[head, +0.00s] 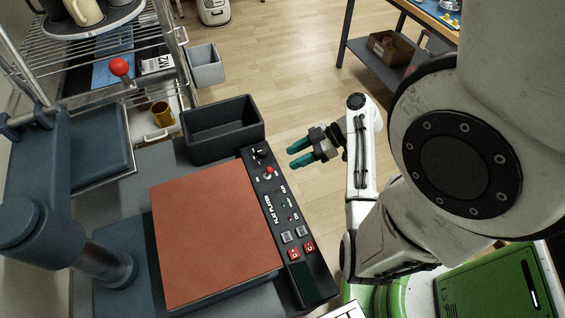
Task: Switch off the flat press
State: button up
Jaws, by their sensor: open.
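The flat press stands in the lower left of the head view, with a reddish-brown square plate (215,235) and a dark control panel (275,205) labelled "FLAT PRESS" along its right side. The panel has a dark knob (259,155) at the far end, a red-topped switch (268,171), small indicators, two grey buttons (294,235) and two red buttons (301,250) near the front. Its blue-grey arm (75,230) is at the left, with the upper plate swung away from the reddish plate. My gripper (297,155) has teal fingers, is open and empty, and is right of the panel's far end, apart from it.
A black bin (223,130) sits behind the press. A workbench (400,60) with a cardboard box (390,47) is at the upper right. Wooden floor (290,60) between them is clear.

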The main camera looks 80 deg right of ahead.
jog(key=p+v, duration=0.3)
jog(key=shift+s+r+p, duration=0.2)
jog(key=shift+p, duration=0.15)
dwell(0.6)
